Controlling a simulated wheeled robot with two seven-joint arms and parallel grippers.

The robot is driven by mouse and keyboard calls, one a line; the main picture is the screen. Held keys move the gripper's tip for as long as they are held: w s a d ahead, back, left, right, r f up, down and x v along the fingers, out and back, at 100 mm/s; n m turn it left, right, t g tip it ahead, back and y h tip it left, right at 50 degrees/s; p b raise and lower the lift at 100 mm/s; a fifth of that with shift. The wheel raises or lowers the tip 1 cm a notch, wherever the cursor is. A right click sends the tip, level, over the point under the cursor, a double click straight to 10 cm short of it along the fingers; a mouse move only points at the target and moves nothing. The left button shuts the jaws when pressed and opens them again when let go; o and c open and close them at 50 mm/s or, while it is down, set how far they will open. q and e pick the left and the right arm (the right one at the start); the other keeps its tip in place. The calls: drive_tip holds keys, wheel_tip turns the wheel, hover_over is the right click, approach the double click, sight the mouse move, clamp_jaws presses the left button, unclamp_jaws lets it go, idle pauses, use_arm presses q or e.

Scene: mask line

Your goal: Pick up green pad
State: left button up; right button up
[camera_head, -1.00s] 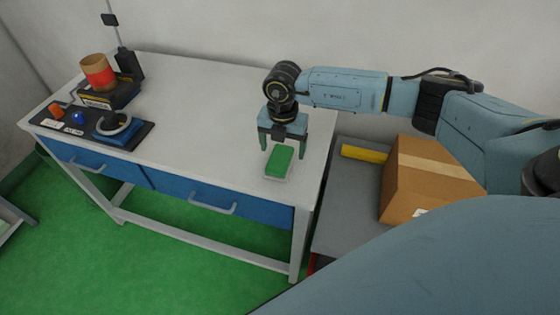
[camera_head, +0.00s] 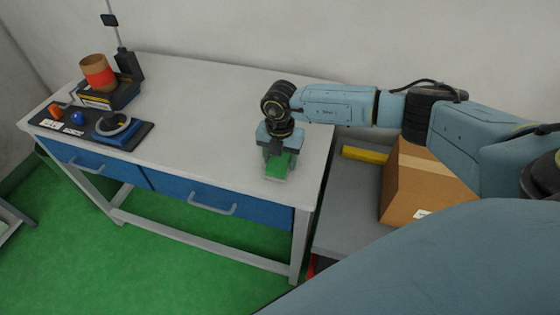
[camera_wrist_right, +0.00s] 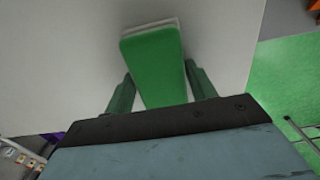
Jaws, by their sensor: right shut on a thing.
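The green pad (camera_head: 277,167) is a small rectangular block at the right front of the white table. A pale layer or tray shows at its edge in both views. My right gripper (camera_head: 279,160) is over the pad, pointing down, with its fingers closed on the pad's sides. In the right wrist view the green pad (camera_wrist_right: 155,65) lies between the two green fingers of my right gripper (camera_wrist_right: 162,88). I cannot tell whether the pad is lifted off the table. My left gripper is not in view.
The white table (camera_head: 190,105) is clear in the middle. At its left stand a black control panel (camera_head: 70,125), a blue device (camera_head: 118,132) and a red-banded brown roll (camera_head: 97,72). To the right, a cardboard box (camera_head: 425,185) and a yellow bar (camera_head: 365,154) rest on a grey surface (camera_head: 350,205).

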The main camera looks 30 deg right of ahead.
sight(280, 158)
wheel_tip(280, 158, up, 10)
drive_tip(key=shift+r+p, duration=0.1)
drive_tip(key=shift+p, duration=0.35)
drive_tip(key=o, duration=0.5)
drive_tip(key=shift+c, duration=0.2)
drive_tip(key=c, duration=0.4)
